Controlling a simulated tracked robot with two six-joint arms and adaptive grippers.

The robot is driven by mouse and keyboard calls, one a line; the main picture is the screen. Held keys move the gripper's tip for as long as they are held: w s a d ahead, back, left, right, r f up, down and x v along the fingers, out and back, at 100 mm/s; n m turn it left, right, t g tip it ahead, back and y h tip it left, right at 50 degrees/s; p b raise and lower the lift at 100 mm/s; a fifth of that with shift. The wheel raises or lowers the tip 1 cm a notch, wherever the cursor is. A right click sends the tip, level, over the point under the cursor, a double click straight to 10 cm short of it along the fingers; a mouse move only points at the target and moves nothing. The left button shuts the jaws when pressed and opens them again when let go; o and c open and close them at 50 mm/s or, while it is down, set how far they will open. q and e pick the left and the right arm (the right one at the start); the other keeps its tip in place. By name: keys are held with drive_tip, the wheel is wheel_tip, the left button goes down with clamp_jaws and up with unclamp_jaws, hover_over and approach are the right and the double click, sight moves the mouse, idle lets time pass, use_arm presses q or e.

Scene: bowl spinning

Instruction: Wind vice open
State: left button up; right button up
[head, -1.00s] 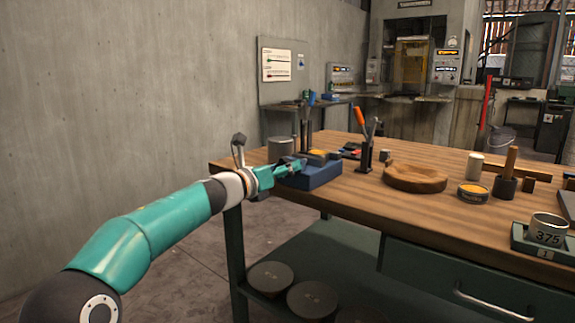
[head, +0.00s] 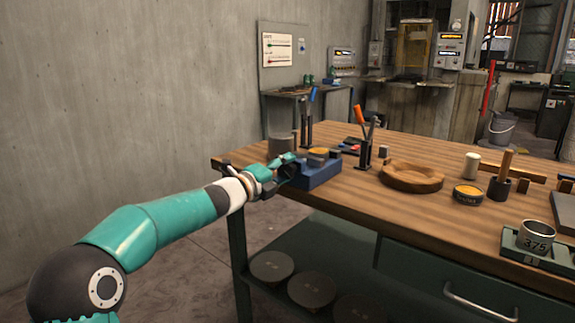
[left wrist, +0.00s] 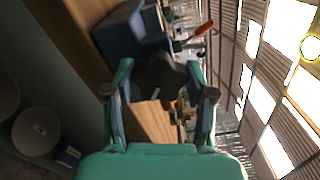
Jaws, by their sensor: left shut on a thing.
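The blue vice (head: 320,172) sits at the left front corner of the wooden bench, and its blue body also shows at the top of the left wrist view (left wrist: 122,34). My left gripper (head: 286,167) is at the vice's left end. In the left wrist view its fingers (left wrist: 160,82) are closed around a dark knob-like part (left wrist: 162,70) beside the blue body, which looks like the vice's handle. The fingers hide part of it. How far the jaws stand apart is too small to tell. My right gripper is not in view.
On the wooden bench (head: 420,215) stand a grey cylinder (head: 281,147) behind the vice, a tool holder (head: 364,155), a round wooden dish (head: 411,177) and a tin (head: 467,194). Dark round discs (head: 271,266) lie on the lower shelf. The floor left of the bench is clear.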

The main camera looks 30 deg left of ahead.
use_arm(q)
drive_tip(key=n+p, duration=0.4)
drive_tip(key=n, duration=0.2)
drive_tip(key=shift+a+n, duration=0.15)
drive_tip(key=shift+n, duration=0.15)
drive_tip(key=n+p, duration=0.3)
drive_tip(key=n, duration=0.3)
drive_tip(key=shift+f+p, duration=0.2)
drive_tip(key=shift+p, duration=0.15)
drive_tip(key=n+p, duration=0.1)
drive_tip(key=n, duration=0.2)
drive_tip(key=n+p, duration=0.2)
drive_tip(key=n, duration=0.1)
drive_tip(key=shift+d+f+n, duration=0.2)
drive_tip(key=shift+n, duration=0.2)
drive_tip(key=n+p, duration=0.2)
drive_tip(key=n, duration=0.1)
drive_tip(key=shift+f, duration=0.1)
drive_tip(key=shift+d+f+n+p, duration=0.15)
drive_tip(key=shift+n+p, duration=0.45)
drive_tip(key=shift+n, duration=0.7)
drive_tip(key=o, duration=1.1)
drive_tip(key=shift+o, duration=0.3)
drive_tip(key=shift+r, duration=0.25)
